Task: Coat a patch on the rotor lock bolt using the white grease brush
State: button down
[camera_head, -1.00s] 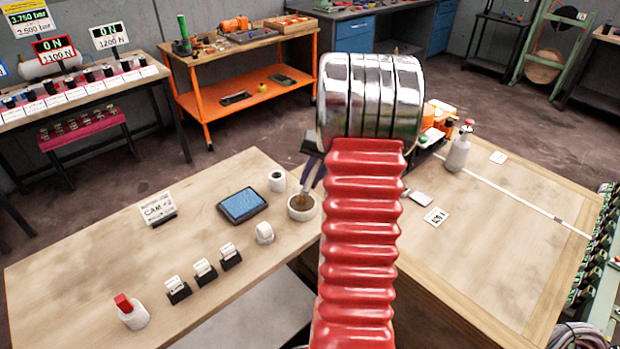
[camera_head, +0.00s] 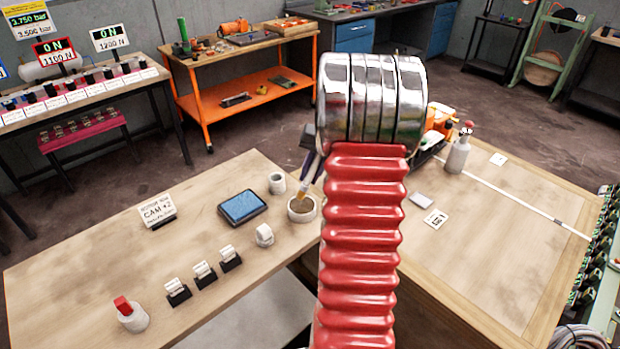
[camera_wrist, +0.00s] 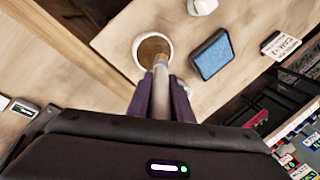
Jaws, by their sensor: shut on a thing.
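My gripper (camera_head: 313,167) is partly hidden behind my red arm sleeve; in the wrist view its dark fingers (camera_wrist: 163,98) are shut on the white grease brush (camera_wrist: 160,82). The brush (camera_head: 306,184) is tilted, its tan bristles pointing down at a white round pot (camera_head: 303,217) with brown contents on the wooden bench. The bristles overlap the pot's rim in the head view; I cannot tell whether they touch it. The pot also shows in the wrist view (camera_wrist: 138,65), just beyond the brush tip. I cannot make out the rotor lock bolt in either view.
Near the pot stand a white cup (camera_head: 277,183), a blue-screened tablet (camera_head: 242,206) and a white ring-shaped piece (camera_head: 264,235). Several small labelled blocks, a red-topped white piece (camera_head: 130,314) and a CAM sign (camera_head: 157,210) stand further left. The right tabletop (camera_head: 490,260) is mostly clear.

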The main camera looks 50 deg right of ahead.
jog(key=shift+r, duration=2.25)
jog(key=shift+f+n, duration=0.25)
jog(key=shift+n, duration=0.05)
jog(key=w+a+f+n+g, duration=0.1)
jog(key=w+a+f+n, duration=0.1)
jog(key=a, duration=1.1)
jog(key=w+a+f+n+g+y, duration=0.1)
jog(key=w+a+f+n, duration=0.2)
jog(key=a, duration=1.1)
jog(key=w+a+f+n+g+y, duration=0.1)
jog(key=w+a+f+n, duration=0.2)
jog(key=a, duration=1)
jog(key=w+n, duration=0.2)
jog(key=w, duration=0.3)
jog(key=shift+a, duration=0.35)
